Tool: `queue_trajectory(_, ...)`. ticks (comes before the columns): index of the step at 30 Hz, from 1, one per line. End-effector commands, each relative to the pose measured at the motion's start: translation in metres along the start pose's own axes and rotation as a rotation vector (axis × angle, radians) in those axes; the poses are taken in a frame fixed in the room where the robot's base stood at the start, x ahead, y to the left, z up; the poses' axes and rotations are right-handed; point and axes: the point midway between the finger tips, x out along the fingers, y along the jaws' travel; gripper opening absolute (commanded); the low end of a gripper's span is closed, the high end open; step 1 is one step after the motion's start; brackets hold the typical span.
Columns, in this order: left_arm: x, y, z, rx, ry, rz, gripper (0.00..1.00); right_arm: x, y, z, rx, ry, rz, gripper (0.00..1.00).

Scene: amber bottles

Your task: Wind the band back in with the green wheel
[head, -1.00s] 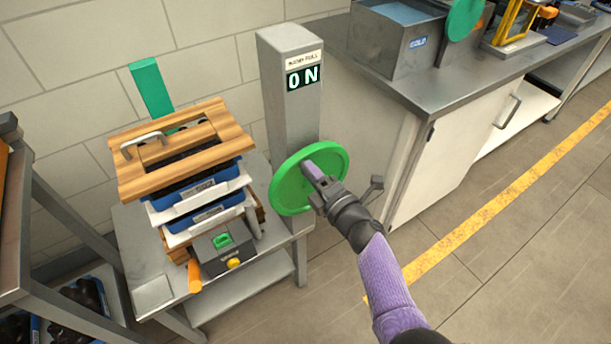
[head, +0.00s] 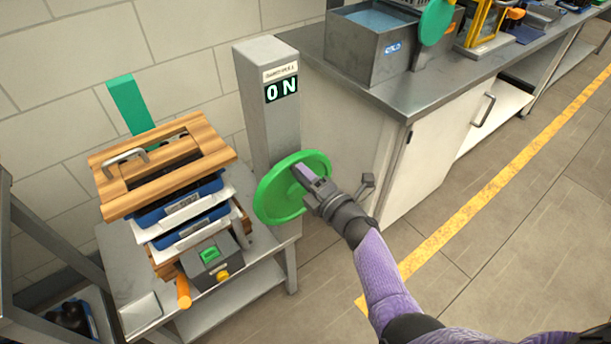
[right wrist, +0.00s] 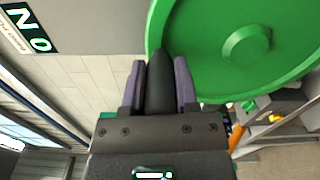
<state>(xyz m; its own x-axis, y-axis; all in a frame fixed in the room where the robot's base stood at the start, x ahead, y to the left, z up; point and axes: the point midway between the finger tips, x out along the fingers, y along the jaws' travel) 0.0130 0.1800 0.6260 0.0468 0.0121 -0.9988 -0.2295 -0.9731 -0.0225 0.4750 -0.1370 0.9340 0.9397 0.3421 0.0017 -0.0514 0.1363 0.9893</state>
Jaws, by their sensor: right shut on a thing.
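The green wheel (head: 275,203) is mounted on the front of a grey post (head: 268,130). A lit display (head: 282,90) on the post reads "0 N". My right gripper (head: 303,175) is at the wheel's face. In the right wrist view, its two purple fingers (right wrist: 160,85) are shut on the wheel's dark handle (right wrist: 160,92), near the rim. The wheel's face and round hub fill the upper right of that view (right wrist: 245,50). I cannot make out a band in either view. My left gripper is not in view.
Left of the post, a grey table (head: 140,312) holds a stack of blue-and-white trays under a wooden frame (head: 215,150), and a grey box with a green button (head: 210,255). A steel counter (head: 400,95) with a metal tank stands behind right. The floor at right is clear.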

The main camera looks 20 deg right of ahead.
Motion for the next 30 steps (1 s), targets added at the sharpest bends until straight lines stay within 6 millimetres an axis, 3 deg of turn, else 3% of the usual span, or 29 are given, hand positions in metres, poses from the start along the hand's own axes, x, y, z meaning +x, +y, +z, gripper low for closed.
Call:
queue_trajectory(1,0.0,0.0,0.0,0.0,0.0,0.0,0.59,-0.001,-0.001,0.001,-0.001,-0.004,-0.003,0.0)
queue_trajectory(2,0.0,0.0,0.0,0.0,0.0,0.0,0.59,-0.001,-0.001,0.001,-0.001,-0.004,-0.003,0.4)
queue_trajectory(6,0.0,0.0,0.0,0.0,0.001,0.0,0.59,-0.001,-0.001,0.001,-0.001,-0.003,-0.003,0.7)
queue_trajectory(7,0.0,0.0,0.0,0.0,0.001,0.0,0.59,0.0,-0.001,0.001,-0.001,-0.003,-0.003,0.73)
queue_trajectory(17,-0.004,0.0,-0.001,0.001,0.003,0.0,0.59,-0.006,0.0,0.0,0.0,-0.001,-0.002,0.73)
queue_trajectory(30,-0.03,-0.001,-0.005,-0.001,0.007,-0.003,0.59,-0.091,0.001,0.001,-0.001,-0.003,-0.003,0.73)
